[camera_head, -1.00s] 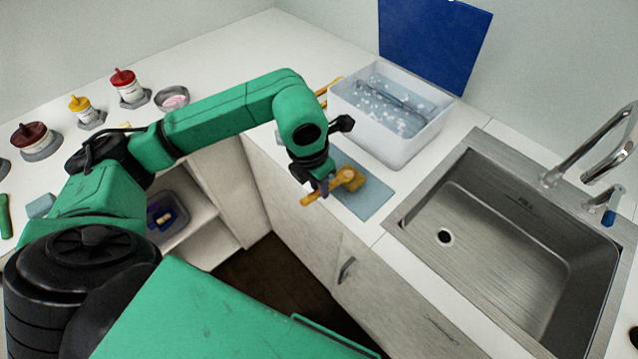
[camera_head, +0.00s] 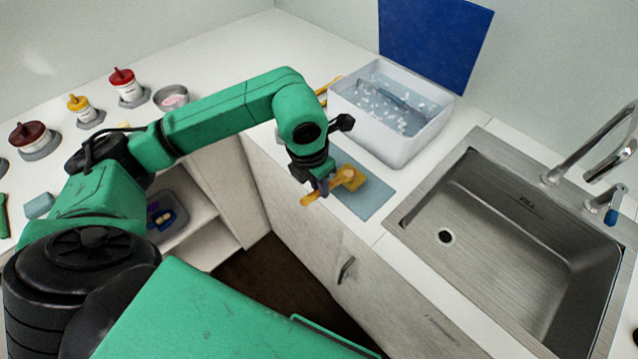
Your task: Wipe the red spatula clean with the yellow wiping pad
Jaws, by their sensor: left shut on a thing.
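My left gripper (camera_head: 321,184) is at the front edge of the counter, beside a blue-grey mat, pointing down. It is shut on a yellow-orange tool (camera_head: 347,179) with a short handle and a broad, paler head. The handle end sticks out past the counter edge; the head is over the mat (camera_head: 372,205). I cannot tell whether the head touches the mat. I cannot make out a red spatula. A small yellow thing (camera_head: 124,125) shows partly behind my left arm; I cannot tell whether it is the wiping pad. My right gripper is out of view.
A white tub (camera_head: 398,150) of water with pale bits and a grey tool stands behind the mat. A steel sink (camera_head: 500,240) with a tap is on the right. Lidded jars (camera_head: 130,90) and a bowl (camera_head: 171,98) stand at left. A grey bin (camera_head: 170,220) sits on a low shelf.

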